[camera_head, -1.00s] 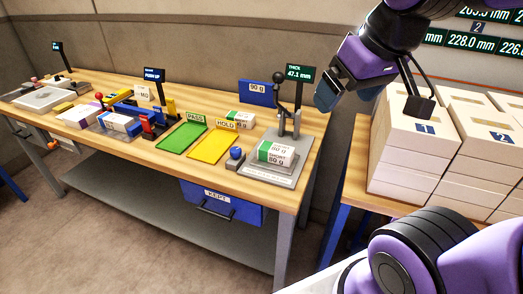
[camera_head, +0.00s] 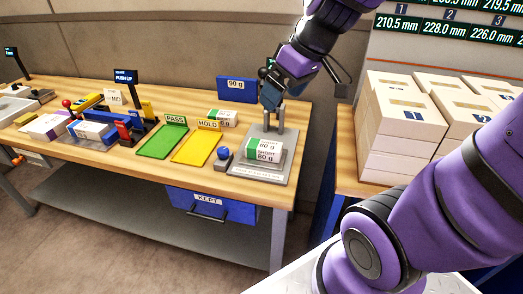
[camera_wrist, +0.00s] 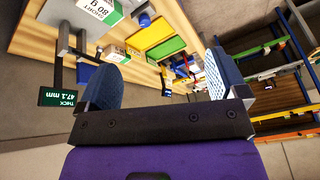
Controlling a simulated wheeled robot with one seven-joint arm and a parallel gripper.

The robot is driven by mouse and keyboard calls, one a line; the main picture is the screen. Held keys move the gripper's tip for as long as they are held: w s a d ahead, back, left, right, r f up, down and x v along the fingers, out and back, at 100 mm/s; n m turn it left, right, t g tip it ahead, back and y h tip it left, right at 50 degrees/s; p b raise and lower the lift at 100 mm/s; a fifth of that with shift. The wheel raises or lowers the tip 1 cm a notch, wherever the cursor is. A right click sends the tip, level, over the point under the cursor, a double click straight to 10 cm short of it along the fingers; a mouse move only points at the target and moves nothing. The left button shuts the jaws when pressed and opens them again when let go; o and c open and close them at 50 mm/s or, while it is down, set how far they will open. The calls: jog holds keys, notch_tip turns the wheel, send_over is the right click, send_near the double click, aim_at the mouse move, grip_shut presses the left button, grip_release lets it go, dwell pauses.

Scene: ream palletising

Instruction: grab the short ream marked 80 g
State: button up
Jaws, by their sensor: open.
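The short ream marked 80 g (camera_head: 264,150) is white with a green band. It lies on the grey plate of the thickness gauge (camera_head: 274,170) at the right end of the bench. It also shows upside down at the top of the wrist view (camera_wrist: 97,9). My gripper (camera_head: 270,98) is above and behind the ream, beside the gauge's post, and partly hides the gauge's top. In the wrist view my gripper (camera_wrist: 160,80) has its two blue pads wide apart with nothing between them.
The gauge's display (camera_wrist: 60,97) reads THICK 47.1 mm. A blue button (camera_head: 223,153), a yellow HOLD mat (camera_head: 196,149) and a green PASS mat (camera_head: 160,142) lie left of the gauge. A blue 90 g bin (camera_head: 237,89) stands behind. White stacks (camera_head: 395,125) stand on the right.

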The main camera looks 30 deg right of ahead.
jog(key=w+d+f+n+y, duration=0.1)
jog(key=w+d+f+n, duration=0.15)
jog(key=w+f, duration=0.3)
jog(key=n, duration=0.1)
send_near(267, 145)
jog(key=s, duration=0.4)
jog(key=s+d+f+n, duration=0.1)
jog(key=s+d+f, duration=0.1)
jog(key=d+f, duration=0.5)
jog(key=shift+h, duration=0.4)
jog(key=w+a, duration=0.3)
jog(key=w+a+f, duration=0.1)
jog(key=w+a, duration=0.2)
jog(key=a, duration=0.1)
jog(key=w+a+f, duration=0.1)
jog(key=w+a, duration=0.1)
jog(key=a, duration=0.1)
jog(key=shift+w+a, duration=0.2)
jog(key=shift+w, duration=0.2)
jog(key=shift+w+a+f, duration=0.15)
jog(key=shift+f, duration=0.45)
jog(key=c, duration=1.2)
jog(key=shift+c, duration=0.2)
jog(key=shift+r, duration=0.2)
